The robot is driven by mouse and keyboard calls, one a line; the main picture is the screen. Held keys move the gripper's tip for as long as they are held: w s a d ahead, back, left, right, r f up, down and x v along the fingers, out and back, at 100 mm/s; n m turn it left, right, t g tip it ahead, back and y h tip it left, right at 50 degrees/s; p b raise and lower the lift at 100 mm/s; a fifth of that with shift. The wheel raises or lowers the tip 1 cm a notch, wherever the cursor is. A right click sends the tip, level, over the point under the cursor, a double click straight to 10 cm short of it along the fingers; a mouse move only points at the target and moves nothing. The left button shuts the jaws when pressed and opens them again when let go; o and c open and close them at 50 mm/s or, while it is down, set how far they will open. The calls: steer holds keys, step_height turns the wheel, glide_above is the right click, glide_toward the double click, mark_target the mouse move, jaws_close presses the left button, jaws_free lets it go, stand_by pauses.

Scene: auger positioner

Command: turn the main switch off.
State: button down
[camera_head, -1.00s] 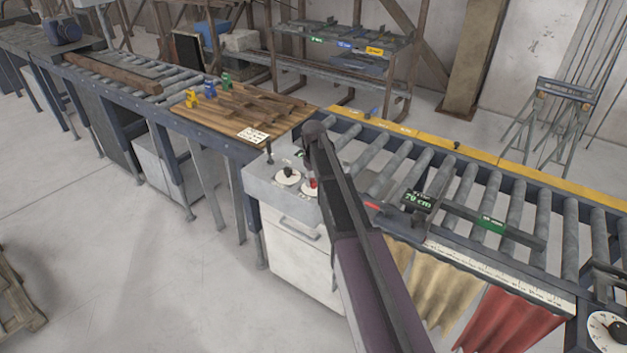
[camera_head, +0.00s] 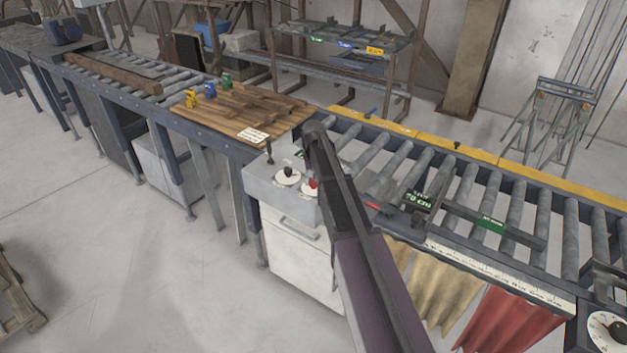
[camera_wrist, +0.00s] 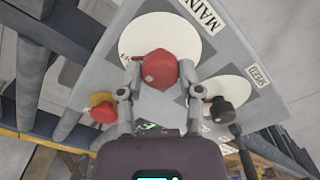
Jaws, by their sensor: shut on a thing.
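The main switch is a red knob (camera_wrist: 158,69) on a round white plate, with a label starting "MAIN" beside it in the wrist view. My gripper (camera_wrist: 159,78) has one finger on each side of this knob and is shut on it. In the head view a bit of the red knob (camera_head: 313,184) shows beside my arm, on top of the grey control box (camera_head: 262,187). My arm hides the fingers there. The knob's pointer direction is hard to make out.
A black knob (camera_wrist: 222,109) on a white dial sits close by the right finger. A red button on a yellow base (camera_wrist: 103,110) is by the left finger. A thin black lever (camera_head: 269,154) stands on the box. A roller conveyor (camera_head: 470,190) runs to the right.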

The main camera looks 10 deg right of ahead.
steer(key=shift+c, duration=1.3)
jaws_free()
steer(key=shift+n, duration=0.3)
